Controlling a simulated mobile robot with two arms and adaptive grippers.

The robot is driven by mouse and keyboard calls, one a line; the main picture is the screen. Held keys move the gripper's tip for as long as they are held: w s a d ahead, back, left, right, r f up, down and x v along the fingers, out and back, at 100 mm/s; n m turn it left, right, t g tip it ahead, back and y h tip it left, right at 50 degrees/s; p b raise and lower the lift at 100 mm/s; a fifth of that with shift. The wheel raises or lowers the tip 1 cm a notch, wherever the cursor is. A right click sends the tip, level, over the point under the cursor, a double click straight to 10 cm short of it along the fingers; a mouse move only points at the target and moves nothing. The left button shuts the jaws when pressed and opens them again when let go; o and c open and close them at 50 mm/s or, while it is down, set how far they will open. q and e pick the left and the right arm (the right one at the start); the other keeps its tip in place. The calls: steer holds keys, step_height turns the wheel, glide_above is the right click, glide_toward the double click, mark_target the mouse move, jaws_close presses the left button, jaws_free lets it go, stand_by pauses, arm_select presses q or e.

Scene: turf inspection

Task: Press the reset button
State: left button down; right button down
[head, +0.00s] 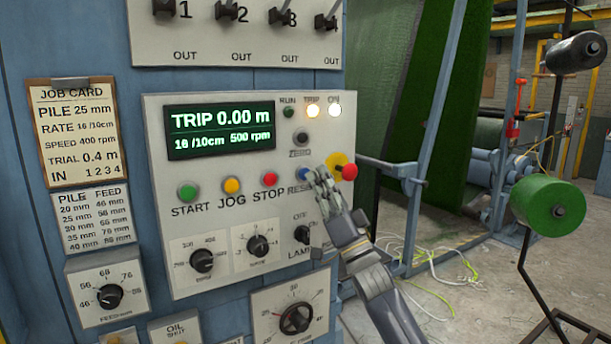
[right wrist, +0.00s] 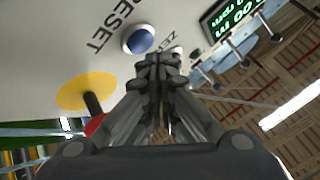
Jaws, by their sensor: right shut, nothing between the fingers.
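The blue reset button (head: 303,174) is on the light control panel, right of the red STOP button (head: 271,180). Its RESET label is partly covered by my right gripper (head: 316,178). The right wrist view shows the blue button (right wrist: 140,40) whole, with its label beside it. My right gripper (right wrist: 158,62) is shut and empty, its fingertips pointing at the panel just beside the button. I cannot tell whether they touch the panel. The display (head: 220,131) reads TRIP 0.00 m, and the TRIP lamp (head: 312,110) is lit. My left gripper is out of view.
A red emergency stop (head: 349,172) on a yellow disc sits close right of the gripper. The green START button (head: 188,192), yellow JOG button (head: 232,186) and LAMP switch (head: 302,234) are nearby. A green spool (head: 548,206) stands at the right. Cables lie on the floor.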

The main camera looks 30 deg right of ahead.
stand_by(0.4)
steer(key=shift+w, duration=0.45)
steer(key=shift+w+a, duration=0.1)
steer(key=shift+w, duration=0.35)
stand_by(0.7)
steer(key=shift+s, duration=0.9)
steer(key=s, duration=0.1)
steer(key=s+p, duration=0.1)
steer(key=s, duration=0.3)
steer(key=shift+d, duration=0.25)
